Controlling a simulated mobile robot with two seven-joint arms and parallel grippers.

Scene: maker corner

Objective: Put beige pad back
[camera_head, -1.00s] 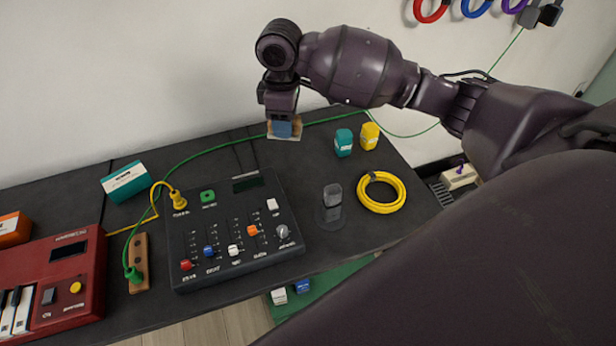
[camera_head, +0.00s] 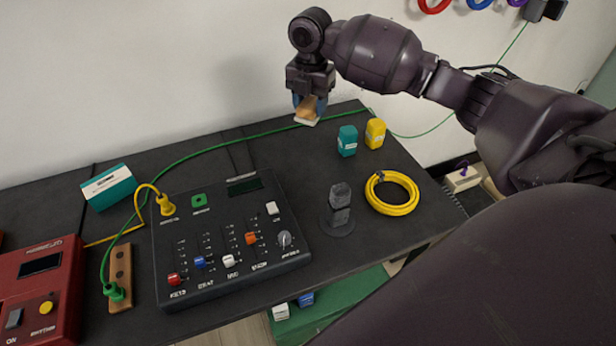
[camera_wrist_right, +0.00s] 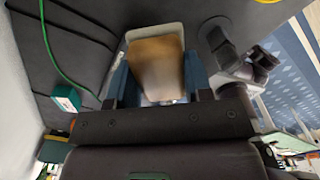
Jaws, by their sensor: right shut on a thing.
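My right gripper (camera_head: 309,104) is shut on the beige pad (camera_head: 307,112), held near the back edge of the table by the wall. In the head view the pad shows a tan face and a pale lower edge between the blue fingers. In the right wrist view the pad (camera_wrist_right: 157,66) sits between the fingers (camera_wrist_right: 158,85), its tan face toward the camera and a pale rim around its far end. In the head view I cannot tell for sure whether it touches the table. My left gripper is not in view.
The black mixer (camera_head: 215,280) fills the middle of the table (camera_head: 290,160). A dark grey stand (camera_head: 340,205), yellow cable coil (camera_head: 393,208), teal block (camera_head: 347,140) and yellow block (camera_head: 375,133) stand right of it. A green cable (camera_head: 190,153) runs along the back.

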